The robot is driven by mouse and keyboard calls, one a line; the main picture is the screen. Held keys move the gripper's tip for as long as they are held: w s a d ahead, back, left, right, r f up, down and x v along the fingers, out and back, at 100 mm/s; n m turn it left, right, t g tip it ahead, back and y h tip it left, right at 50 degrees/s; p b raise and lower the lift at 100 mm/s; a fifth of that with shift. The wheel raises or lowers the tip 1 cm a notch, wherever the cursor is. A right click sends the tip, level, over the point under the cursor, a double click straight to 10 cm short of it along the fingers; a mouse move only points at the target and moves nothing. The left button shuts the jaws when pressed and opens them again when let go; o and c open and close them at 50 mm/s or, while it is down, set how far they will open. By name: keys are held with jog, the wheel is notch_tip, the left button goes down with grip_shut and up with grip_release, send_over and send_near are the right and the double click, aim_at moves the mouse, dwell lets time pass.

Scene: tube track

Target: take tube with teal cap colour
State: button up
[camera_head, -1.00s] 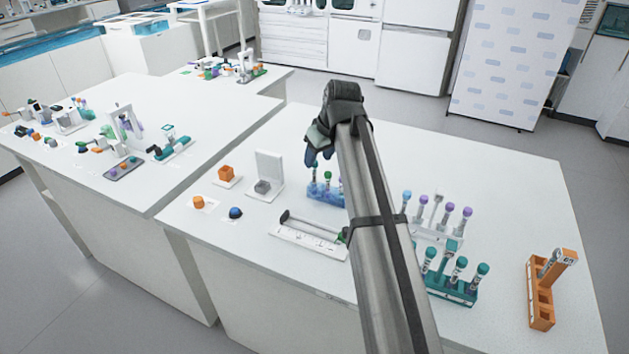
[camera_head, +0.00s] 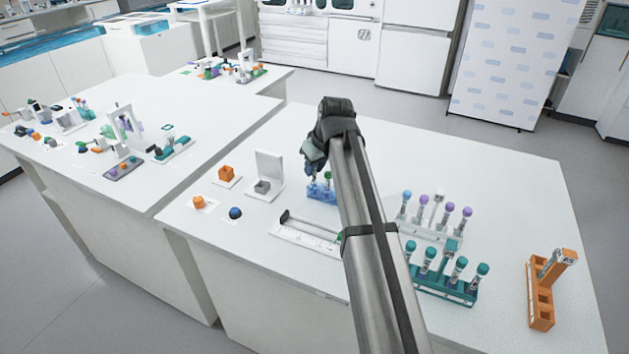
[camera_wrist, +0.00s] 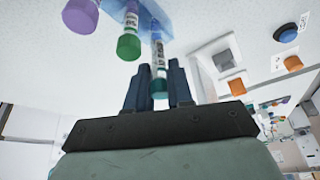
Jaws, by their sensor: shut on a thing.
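The teal-capped tube (camera_wrist: 159,86) stands between my gripper's two fingers in the wrist view, with its lower end toward the blue rack (camera_wrist: 152,12). My gripper (camera_wrist: 159,88) is shut on this tube near its cap. A green-capped tube (camera_wrist: 128,45) and a purple-capped tube (camera_wrist: 81,14) are beside it. In the head view my gripper (camera_head: 314,172) is low over the blue rack (camera_head: 318,194), and it hides most of the held tube. I cannot tell whether the tube is still seated in its slot.
A teal rack (camera_head: 446,289) with several teal-capped tubes, a white rack with purple-capped tubes (camera_head: 448,208) and an orange rack (camera_head: 541,306) stand to the right. A white tray (camera_head: 300,236), a blue dome (camera_head: 235,212) and orange blocks (camera_head: 226,173) lie nearer the left.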

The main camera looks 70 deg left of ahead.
jog(key=shift+c, duration=0.6)
notch_tip(320, 180, up, 10)
dwell(0.4)
